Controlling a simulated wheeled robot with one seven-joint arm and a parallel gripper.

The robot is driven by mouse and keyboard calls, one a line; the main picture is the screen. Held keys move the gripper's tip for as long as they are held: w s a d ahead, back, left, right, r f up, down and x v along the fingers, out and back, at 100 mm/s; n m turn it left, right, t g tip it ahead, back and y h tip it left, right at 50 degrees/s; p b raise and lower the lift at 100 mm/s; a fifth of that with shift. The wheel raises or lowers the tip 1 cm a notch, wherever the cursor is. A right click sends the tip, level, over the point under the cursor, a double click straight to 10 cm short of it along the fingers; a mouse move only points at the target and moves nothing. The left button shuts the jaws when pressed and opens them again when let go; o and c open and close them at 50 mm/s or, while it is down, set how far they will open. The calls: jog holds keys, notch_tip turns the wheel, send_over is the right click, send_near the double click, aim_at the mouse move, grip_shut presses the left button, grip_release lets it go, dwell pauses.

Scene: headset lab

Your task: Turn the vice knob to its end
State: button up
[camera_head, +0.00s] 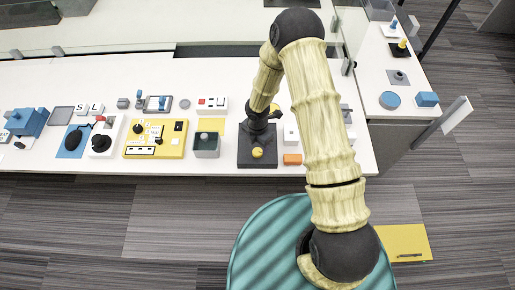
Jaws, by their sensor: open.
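A round yellow knob (257,152) sits on a dark square base plate (245,162) near the front edge of the white bench; it looks like the vice knob, though the vice body is hard to make out. My gripper (257,138) points down just behind and above the knob, over the plate. It is dark against dark, so its fingers are hard to separate; it is open. I cannot tell whether a finger touches the knob. My arm and gripper hide the back of the plate.
A yellow drawer (402,241) shows low at right.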

aim_at(258, 151)
jog(key=shift+f, duration=2.4)
jog(key=c, duration=1)
